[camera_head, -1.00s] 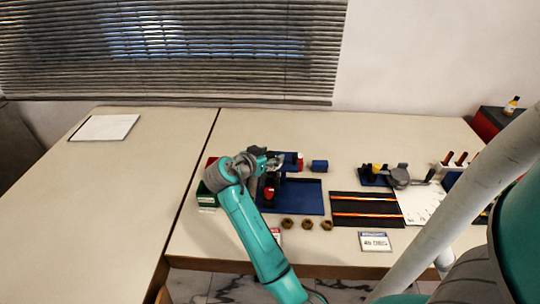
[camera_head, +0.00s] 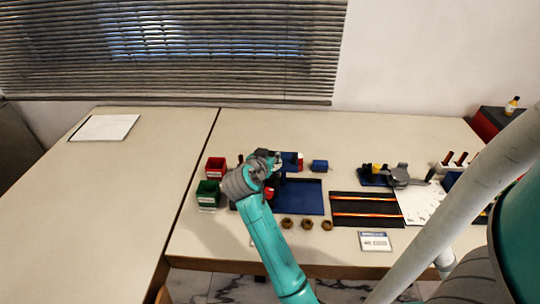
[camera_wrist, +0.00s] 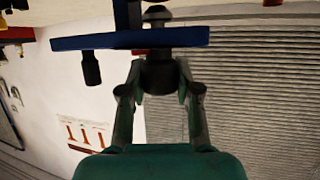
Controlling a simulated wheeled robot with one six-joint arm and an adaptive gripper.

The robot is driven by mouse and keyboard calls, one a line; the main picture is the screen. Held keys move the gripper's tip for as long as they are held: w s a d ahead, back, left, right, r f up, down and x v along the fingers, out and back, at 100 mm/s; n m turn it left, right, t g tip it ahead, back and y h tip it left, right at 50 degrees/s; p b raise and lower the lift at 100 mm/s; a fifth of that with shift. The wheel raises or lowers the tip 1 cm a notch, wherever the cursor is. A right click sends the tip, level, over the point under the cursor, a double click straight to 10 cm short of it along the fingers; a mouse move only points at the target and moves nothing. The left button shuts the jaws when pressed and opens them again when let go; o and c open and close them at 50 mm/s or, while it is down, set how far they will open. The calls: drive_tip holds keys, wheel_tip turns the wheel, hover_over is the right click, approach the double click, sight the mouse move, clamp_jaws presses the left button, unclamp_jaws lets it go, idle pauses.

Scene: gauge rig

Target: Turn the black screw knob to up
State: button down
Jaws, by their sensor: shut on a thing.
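In the wrist view a black knob (camera_wrist: 158,80) sits below a blue bar (camera_wrist: 110,40), with a dark rounded head above the bar. My gripper (camera_wrist: 158,70) has its two fingers on either side of this knob and is shut on it. A second black knob (camera_wrist: 91,70) hangs from the bar to the left, clear of the fingers. In the head view the blue rig (camera_head: 308,197) stands on the table, and my gripper (camera_head: 272,158) is at its upper left, partly hidden by my wrist. The knob cannot be made out there, and its pointing direction is unclear.
A red bin (camera_head: 215,167) and a green bin (camera_head: 208,193) stand left of the rig. Several brown nuts (camera_head: 306,224) lie in front. A small blue box (camera_head: 320,166) and a black striped mat (camera_head: 366,221) are to the right. The left table is mostly clear.

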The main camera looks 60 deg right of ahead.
drive_tip(key=n+t+y, duration=0.2)
drive_tip(key=n+t, duration=0.1)
drive_tip(key=n+t+y, duration=0.2)
drive_tip(key=n+t, duration=0.1)
drive_tip(key=shift+s+d+n+t, duration=0.1)
drive_tip(key=shift+d+n+t, duration=0.05)
drive_tip(key=shift+n+t, duration=0.2)
drive_tip(key=shift+n+t+y, duration=0.7)
drive_tip(key=shift+n+y, duration=0.65)
drive_tip(key=shift+y, duration=0.1)
drive_tip(key=shift+n+t+y, duration=0.65)
drive_tip(key=shift+n+y, duration=0.65)
drive_tip(key=shift+y, duration=0.15)
drive_tip(key=c, duration=0.8)
unclamp_jaws()
drive_tip(key=v, duration=1.2)
drive_tip(key=shift+f, duration=0.1)
